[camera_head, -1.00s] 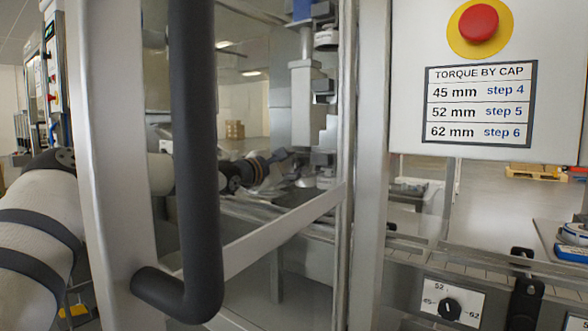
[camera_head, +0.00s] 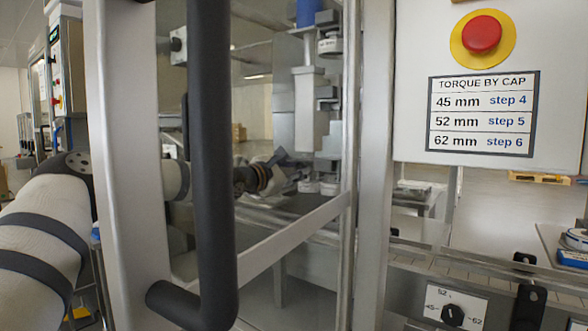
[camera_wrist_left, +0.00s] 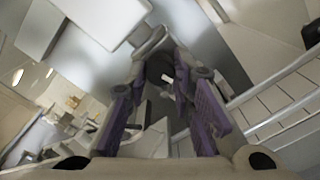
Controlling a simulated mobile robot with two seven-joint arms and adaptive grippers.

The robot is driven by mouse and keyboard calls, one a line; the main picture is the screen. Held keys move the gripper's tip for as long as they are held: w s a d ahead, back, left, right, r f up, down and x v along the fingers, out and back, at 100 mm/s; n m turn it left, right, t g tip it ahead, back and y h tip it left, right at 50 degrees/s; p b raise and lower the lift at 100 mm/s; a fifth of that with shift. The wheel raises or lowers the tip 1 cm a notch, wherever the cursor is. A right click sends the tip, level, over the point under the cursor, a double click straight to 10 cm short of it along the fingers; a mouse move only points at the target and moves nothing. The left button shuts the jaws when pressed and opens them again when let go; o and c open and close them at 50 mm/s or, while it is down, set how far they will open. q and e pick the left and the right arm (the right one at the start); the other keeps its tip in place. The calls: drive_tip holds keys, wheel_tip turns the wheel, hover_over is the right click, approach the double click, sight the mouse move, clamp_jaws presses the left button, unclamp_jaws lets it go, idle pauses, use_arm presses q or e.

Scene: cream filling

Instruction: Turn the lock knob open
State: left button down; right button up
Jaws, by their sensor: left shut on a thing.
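My left arm comes in from the left, behind the door frame and dark handle, and reaches into the machine. My left gripper (camera_head: 285,172) is at the machine's column, small and partly blurred into grey parts. In the left wrist view its two fingers (camera_wrist_left: 165,82) reach to a dark rounded piece (camera_wrist_left: 158,64), and the gripper is shut on it. This dark piece appears to be the lock knob. Its markings and turn angle cannot be made out. My right gripper is not in view.
A thick dark door handle (camera_head: 211,150) and pale frame (camera_head: 127,150) stand in front of my left arm. On the right are a red stop button (camera_head: 481,32), a torque sign (camera_head: 483,113) and a selector dial (camera_head: 453,313) marked 45, 52, 62.

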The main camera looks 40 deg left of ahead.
use_arm(q)
drive_tip(key=shift+n+p, duration=1.25)
drive_tip(key=shift+n, duration=6.35)
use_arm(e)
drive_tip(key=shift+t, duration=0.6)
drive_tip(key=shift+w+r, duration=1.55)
use_arm(q)
drive_tip(key=c, duration=1.4)
unclamp_jaws()
drive_tip(key=shift+o, duration=0.2)
drive_tip(key=shift+r, duration=0.1)
